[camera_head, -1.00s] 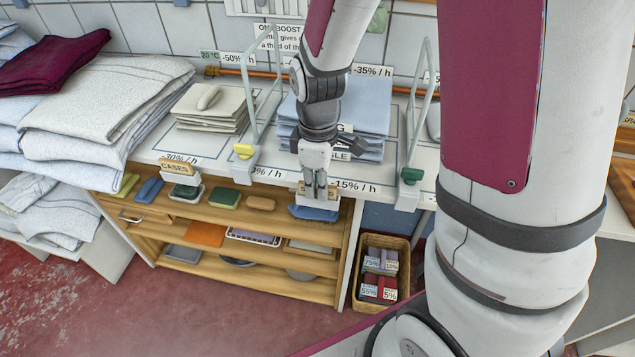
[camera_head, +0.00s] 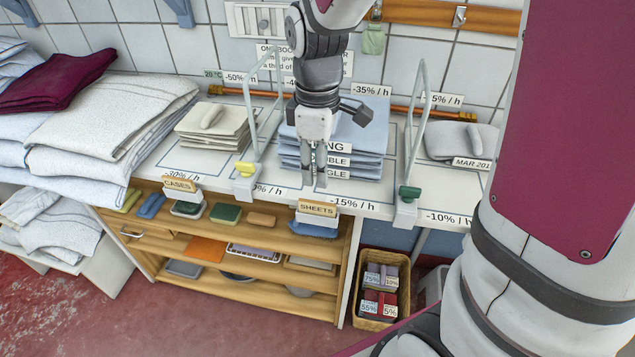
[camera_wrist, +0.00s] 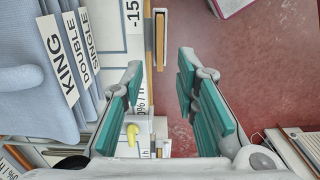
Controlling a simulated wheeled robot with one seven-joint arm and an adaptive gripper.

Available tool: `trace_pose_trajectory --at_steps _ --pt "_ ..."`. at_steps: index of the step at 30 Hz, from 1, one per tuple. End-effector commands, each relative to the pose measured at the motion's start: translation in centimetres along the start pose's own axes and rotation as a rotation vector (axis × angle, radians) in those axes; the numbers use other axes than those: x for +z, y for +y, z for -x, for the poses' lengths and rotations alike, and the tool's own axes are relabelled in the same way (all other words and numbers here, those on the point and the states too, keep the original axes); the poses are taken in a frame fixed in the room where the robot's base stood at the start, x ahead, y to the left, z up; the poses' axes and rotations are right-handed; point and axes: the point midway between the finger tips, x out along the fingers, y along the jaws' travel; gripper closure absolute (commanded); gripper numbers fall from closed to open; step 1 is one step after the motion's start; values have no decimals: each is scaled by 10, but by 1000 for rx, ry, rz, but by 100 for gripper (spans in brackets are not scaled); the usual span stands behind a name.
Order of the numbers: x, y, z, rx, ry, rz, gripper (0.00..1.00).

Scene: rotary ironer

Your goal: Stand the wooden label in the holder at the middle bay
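The wooden label (camera_head: 318,207), marked SHEETS, stands upright in a white holder (camera_head: 316,219) on the shelf front at the middle bay, below the blue folded sheets. My gripper (camera_head: 314,182) is above and slightly behind the label, clear of it. In the wrist view my gripper (camera_wrist: 160,100) shows two teal-padded fingers spread apart with nothing between them. The wooden label also shows there nearly edge-on (camera_wrist: 160,40), beyond the fingers.
A CASES label (camera_head: 178,184) stands in a holder to the left. Wire dividers with a yellow clip (camera_head: 244,168) and a green clip (camera_head: 409,193) flank the bay. Blue sheets (camera_head: 364,130) are stacked close behind my gripper. A basket (camera_head: 382,290) stands at lower right.

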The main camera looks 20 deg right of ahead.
Motion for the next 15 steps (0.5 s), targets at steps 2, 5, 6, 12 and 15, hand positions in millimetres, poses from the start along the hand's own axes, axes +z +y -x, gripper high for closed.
trace_pose_trajectory --at_steps 2,5,6,12,15 --pt "0 1 11 3 2 0 72" --pt "0 0 18 1 0 0 72" --pt "0 0 20 2 2 -4 72" --pt "14 -19 49 36 36 -126 72" --pt "29 -38 70 66 72 -254 72"
